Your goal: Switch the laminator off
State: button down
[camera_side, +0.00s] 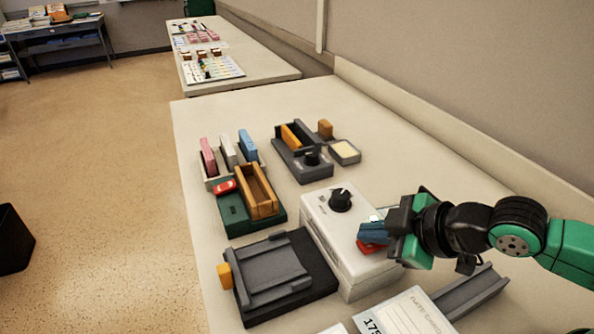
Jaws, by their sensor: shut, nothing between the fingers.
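A white box-shaped machine (330,222), which looks like the laminator, stands at the middle of the table. A black knob (340,200) sits on its top at the far end. A red part (371,247), perhaps its switch, shows on the top nearer the front, partly hidden by my gripper. My gripper (374,233) comes in from the right, with its blue fingertips shut and empty just over the red part. I cannot tell whether they touch it, or which way the switch is set.
A dark grey device with an orange end (268,276) lies in front-left of the machine. A printed card (405,315) lies at front.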

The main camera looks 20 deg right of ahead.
jog(key=shift+s+d+f, duration=0.1)
jog(key=shift+s+f, duration=0.05)
jog(key=shift+s, duration=0.15)
jog(key=shift+s+d+r, duration=0.15)
jog(key=shift+d+r, duration=0.1)
jog(key=shift+r, duration=0.45)
jog(key=shift+r, duration=0.1)
jog(key=r, duration=0.5)
jog(key=shift+d, duration=0.4)
jog(key=w+d+f+m+g+h, duration=0.1)
jog(key=d+m+g+h, duration=0.1)
jog(key=d+m, duration=0.8)
jog(key=shift+f+h, duration=0.25)
jog(key=shift+h, duration=0.45)
jog(key=shift+d, duration=0.1)
